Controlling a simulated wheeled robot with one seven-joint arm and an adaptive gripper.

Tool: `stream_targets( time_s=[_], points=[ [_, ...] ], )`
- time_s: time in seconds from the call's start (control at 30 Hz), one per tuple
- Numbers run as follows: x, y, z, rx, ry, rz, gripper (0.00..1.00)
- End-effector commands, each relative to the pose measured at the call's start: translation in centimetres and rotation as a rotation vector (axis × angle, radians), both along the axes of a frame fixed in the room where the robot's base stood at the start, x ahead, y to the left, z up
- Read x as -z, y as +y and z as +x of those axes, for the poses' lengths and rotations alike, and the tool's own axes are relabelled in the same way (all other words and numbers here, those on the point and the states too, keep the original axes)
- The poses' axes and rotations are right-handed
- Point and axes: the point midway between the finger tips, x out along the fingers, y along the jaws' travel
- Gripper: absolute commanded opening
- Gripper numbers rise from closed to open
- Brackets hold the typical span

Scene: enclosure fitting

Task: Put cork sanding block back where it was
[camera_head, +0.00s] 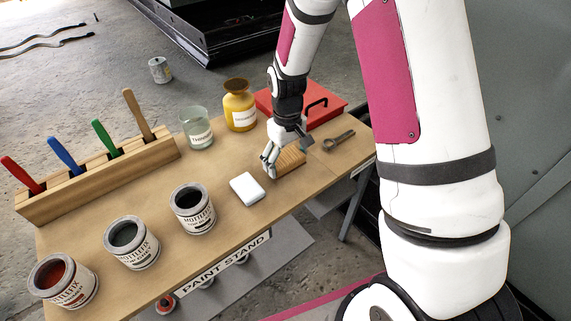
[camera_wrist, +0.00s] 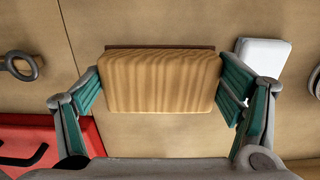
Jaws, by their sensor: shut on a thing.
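The cork sanding block (camera_head: 291,160) is a tan block with a striped, wood-like grain. It is at the right part of the paint stand's wooden top. In the wrist view the block (camera_wrist: 160,80) lies between the green finger pads, with a darker brown strip along its far edge. My gripper (camera_head: 285,150) is shut on the block from its two ends and points down at the table. I cannot tell whether the block touches the tabletop (camera_head: 165,205) or hangs just above it.
A white block (camera_head: 247,188) lies close by on the left. A wrench-like tool (camera_head: 338,140) and a red box (camera_head: 325,103) are on the other side. Paint cans (camera_head: 193,208), a glass jar (camera_head: 197,127), a yellow bottle (camera_head: 240,105) and a brush rack (camera_head: 100,178) stand further left.

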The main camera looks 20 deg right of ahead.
Motion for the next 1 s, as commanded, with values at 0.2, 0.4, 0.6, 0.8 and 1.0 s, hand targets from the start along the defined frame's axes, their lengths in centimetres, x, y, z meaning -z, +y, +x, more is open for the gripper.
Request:
stream_targets(
  time_s=[0.2,0.4,0.6,0.8,1.0],
  points=[
    [0.3,-0.2,1.5,0.000,0.001,0.000,0.50],
    [2.7,-0.2,1.4,-0.001,0.003,0.000,0.50],
    [3.7,-0.2,1.5,0.000,0.000,0.000,0.45],
    [3.7,-0.2,1.4,0.000,0.000,0.000,1.00],
    [3.7,-0.2,1.4,0.000,0.000,0.000,1.00]
  ],
)
